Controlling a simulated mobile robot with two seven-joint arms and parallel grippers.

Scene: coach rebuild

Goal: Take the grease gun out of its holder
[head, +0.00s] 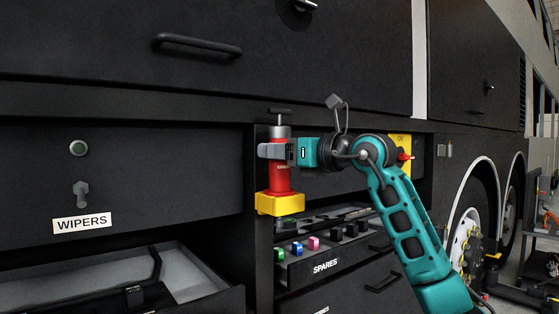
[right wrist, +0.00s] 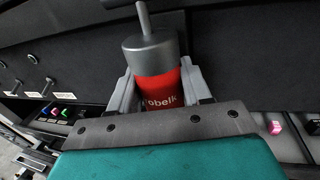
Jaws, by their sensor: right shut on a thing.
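The grease gun (head: 279,178) is a red upright cylinder with a grey top and a T-shaped handle. It stands in a yellow holder (head: 280,204) in the middle of the head view. My right gripper (head: 272,151) comes from the right and is shut around the upper part of the gun. In the right wrist view the gun (right wrist: 160,88) sits between both fingers, with its grey cap above and part of a label showing. The gun's lower end is hidden by the holder. My left gripper is not in view.
An open SPARES drawer (head: 325,266) with small coloured items lies below right of the holder. Another open drawer (head: 196,270) with grey lining is at lower left, under the WIPERS panel (head: 110,190). A yellow part with a red lever (head: 404,155) is behind my right arm.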

